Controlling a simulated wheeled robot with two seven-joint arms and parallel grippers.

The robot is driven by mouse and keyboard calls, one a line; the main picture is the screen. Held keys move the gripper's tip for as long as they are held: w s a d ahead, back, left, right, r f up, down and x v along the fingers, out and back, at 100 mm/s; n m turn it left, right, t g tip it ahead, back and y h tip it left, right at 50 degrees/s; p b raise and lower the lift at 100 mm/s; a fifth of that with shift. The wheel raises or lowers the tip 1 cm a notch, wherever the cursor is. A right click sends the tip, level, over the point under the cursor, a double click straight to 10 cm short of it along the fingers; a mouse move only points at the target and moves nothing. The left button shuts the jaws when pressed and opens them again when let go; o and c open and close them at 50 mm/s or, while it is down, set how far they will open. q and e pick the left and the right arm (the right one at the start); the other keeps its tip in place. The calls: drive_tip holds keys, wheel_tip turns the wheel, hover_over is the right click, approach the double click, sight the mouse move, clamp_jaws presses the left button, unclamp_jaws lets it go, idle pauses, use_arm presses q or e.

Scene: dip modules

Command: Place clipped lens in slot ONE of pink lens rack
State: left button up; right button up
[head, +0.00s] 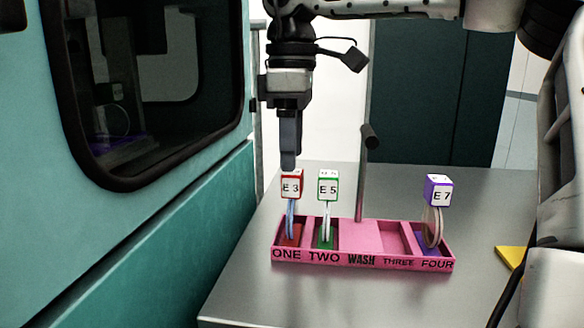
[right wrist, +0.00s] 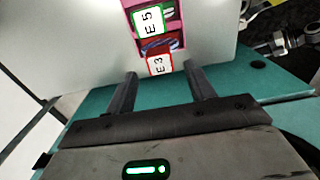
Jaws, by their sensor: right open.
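The pink lens rack (head: 362,262) stands on the metal table, its front marked ONE, TWO, WASH, THREE, FOUR. A lens with a red E3 clip (head: 291,187) stands upright in slot ONE. A lens with a green E5 clip (head: 328,187) stands in slot TWO, and one with a purple E7 clip (head: 438,190) in slot FOUR. WASH and THREE look empty. My right gripper (head: 288,165) points down just above the E3 clip. In the right wrist view its fingers (right wrist: 165,85) are apart, with the E3 clip (right wrist: 159,64) beyond their tips and nothing between them. My left gripper is not in view.
A teal cabinet (head: 190,210) with a dark window stands close at the left of the table. A thin grey post (head: 364,180) rises behind the rack. A yellow piece (head: 510,256) lies at the right. The table (head: 300,300) is clear in front.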

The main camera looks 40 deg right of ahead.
wheel_tip(320, 180, up, 7)
drive_tip(key=p, duration=0.1)
drive_tip(key=shift+f, duration=0.15)
idle(0.5)
